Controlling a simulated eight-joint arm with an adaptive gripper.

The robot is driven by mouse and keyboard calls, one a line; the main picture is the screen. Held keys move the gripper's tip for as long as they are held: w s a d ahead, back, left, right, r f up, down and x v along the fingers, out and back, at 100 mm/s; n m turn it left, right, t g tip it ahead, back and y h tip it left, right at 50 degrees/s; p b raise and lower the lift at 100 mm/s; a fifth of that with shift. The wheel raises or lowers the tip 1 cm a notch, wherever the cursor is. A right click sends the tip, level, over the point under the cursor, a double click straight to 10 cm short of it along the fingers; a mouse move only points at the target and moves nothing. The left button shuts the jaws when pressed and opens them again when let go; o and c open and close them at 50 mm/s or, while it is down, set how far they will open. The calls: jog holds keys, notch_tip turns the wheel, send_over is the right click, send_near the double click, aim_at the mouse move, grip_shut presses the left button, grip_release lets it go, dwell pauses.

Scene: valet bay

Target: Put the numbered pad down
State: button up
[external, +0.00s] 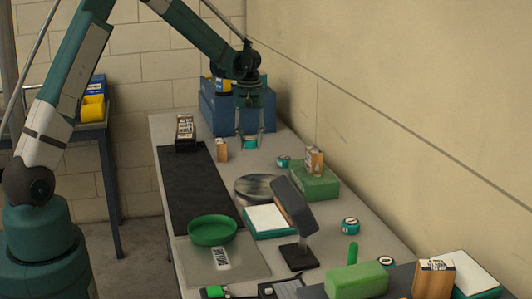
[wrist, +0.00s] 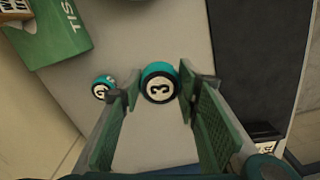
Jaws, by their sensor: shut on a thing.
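My gripper (external: 250,138) hangs over the far end of the grey table, in front of the blue box. It is shut on a round teal numbered pad (external: 250,143) with a white face. In the wrist view the pad (wrist: 160,82) shows a black 3 and sits between the fingertips of my gripper (wrist: 158,88). I cannot tell whether the pad touches the table. A second teal numbered pad (wrist: 103,87) lies beside the left finger, next to the green tissue box (wrist: 60,30). That pad also shows in the external view (external: 284,162).
A blue box (external: 237,112) stands behind my gripper. A small upright block (external: 222,151) and a dark mat (external: 192,190) are left. A marbled disc (external: 258,187), a tilted panel on a stand (external: 293,205) and a green bowl (external: 212,231) are nearer. The wall borders the right.

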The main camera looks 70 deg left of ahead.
dwell(0.4)
jog(key=d, duration=0.4)
jog(key=s+d+r, duration=0.1)
jog(key=d, duration=0.2)
jog(key=s+d, duration=0.1)
jog(key=d, duration=0.3)
jog(key=shift+s+d+r, duration=0.25)
jog(key=shift+d+r, duration=0.05)
jog(key=s+d, duration=0.5)
jog(key=d, duration=0.6)
jog(key=n, duration=0.2)
send_over(212, 234)
jog(key=shift+w+f, duration=0.1)
jog(key=shift+f, duration=0.05)
jog(key=shift+f, duration=0.1)
jog(key=shift+f+b, duration=0.5)
jog(key=shift+f, duration=2.35)
jog(key=shift+f, duration=2.05)
